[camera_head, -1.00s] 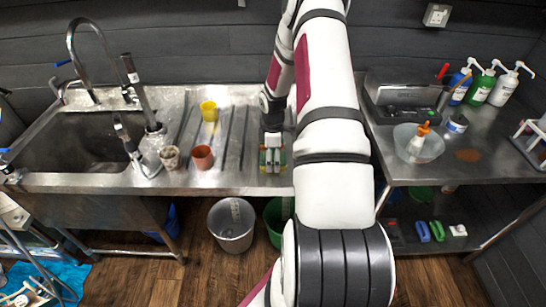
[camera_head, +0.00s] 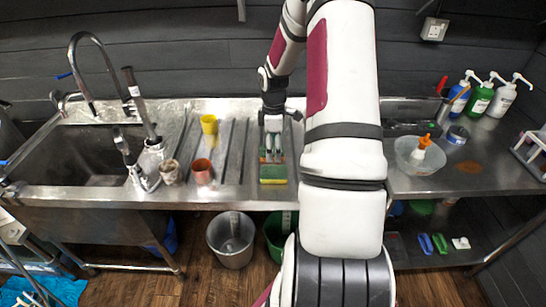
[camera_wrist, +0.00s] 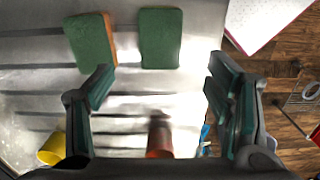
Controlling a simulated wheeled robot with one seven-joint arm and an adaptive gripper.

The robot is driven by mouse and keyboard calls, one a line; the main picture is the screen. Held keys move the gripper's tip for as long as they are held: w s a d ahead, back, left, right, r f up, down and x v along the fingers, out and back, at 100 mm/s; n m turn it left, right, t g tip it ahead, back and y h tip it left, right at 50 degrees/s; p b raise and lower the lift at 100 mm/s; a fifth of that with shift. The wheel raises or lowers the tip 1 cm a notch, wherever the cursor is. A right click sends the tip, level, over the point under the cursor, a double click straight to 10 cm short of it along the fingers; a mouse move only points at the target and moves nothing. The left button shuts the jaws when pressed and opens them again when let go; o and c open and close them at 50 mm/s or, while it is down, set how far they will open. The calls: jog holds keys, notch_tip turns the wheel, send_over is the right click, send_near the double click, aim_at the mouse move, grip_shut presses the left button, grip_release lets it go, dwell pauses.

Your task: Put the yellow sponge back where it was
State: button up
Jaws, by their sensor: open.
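The yellow sponge (camera_head: 273,181) lies flat on the steel drainboard near its front edge, green scouring side up with a yellow edge showing. In the wrist view its green top (camera_wrist: 160,38) lies beyond my fingers. A second sponge with an orange edge (camera_wrist: 92,40) lies beside it, apart, also green side up; it is partly hidden behind my fingers in the head view. My gripper (camera_wrist: 160,85) is open and empty, with nothing between its fingers. In the head view my gripper (camera_head: 272,150) hangs just behind the yellow sponge.
An orange cup (camera_head: 202,171) and a yellow cup (camera_head: 209,125) stand left of the sponges. The sink (camera_head: 75,155) is farther left. A bowl (camera_head: 420,155) and pump bottles (camera_head: 480,97) stand on the right bench. Buckets (camera_head: 230,240) are on the floor below.

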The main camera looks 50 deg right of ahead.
jog(key=a+r+m+t+h, duration=0.1)
jog(key=a+r+m, duration=0.1)
jog(key=a+r, duration=0.8)
jog(key=a+r+m+t+h, duration=0.1)
jog(key=a+r, duration=0.6)
jog(key=r, duration=0.5)
jog(key=s+a+r+m+t+y, duration=0.1)
jog(key=s+a+r+m, duration=0.1)
jog(key=s+a+r, duration=0.2)
jog(key=s+a+r+m+t+y, duration=0.1)
jog(key=s+a+r+m+t, duration=0.1)
jog(key=s+a, duration=0.9)
notch_tip(320, 180, up, 3)
jog(key=shift+s+a+f+m+t, duration=0.1)
jog(key=shift+s+a+m+t, duration=0.3)
jog(key=shift+a, duration=0.65)
jog(key=shift+w, duration=0.2)
